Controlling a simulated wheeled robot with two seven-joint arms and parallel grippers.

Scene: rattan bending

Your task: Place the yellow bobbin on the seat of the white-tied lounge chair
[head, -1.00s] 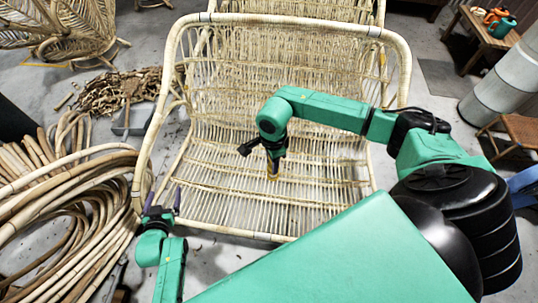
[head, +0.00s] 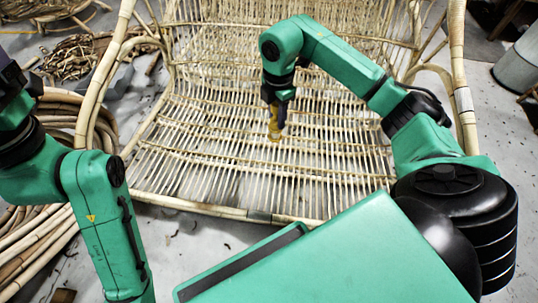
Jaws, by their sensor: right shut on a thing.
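The yellow bobbin (head: 275,126) is in my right gripper (head: 277,108), which is shut on it and points down. The bobbin is upright over the middle of the lounge chair's slatted rattan seat (head: 215,150). I cannot tell if its lower end touches the slats. The lounge chair has a pale cane frame, with a white tie (head: 464,98) on its right side. My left gripper (head: 10,72) is cut off by the left edge, and its fingers cannot be made out.
Coils of rattan cane (head: 40,235) lie on the floor at the left, beside the chair. A heap of short cane pieces (head: 70,52) lies farther back. A pale cylinder (head: 520,65) stands at the right. The seat around the bobbin is clear.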

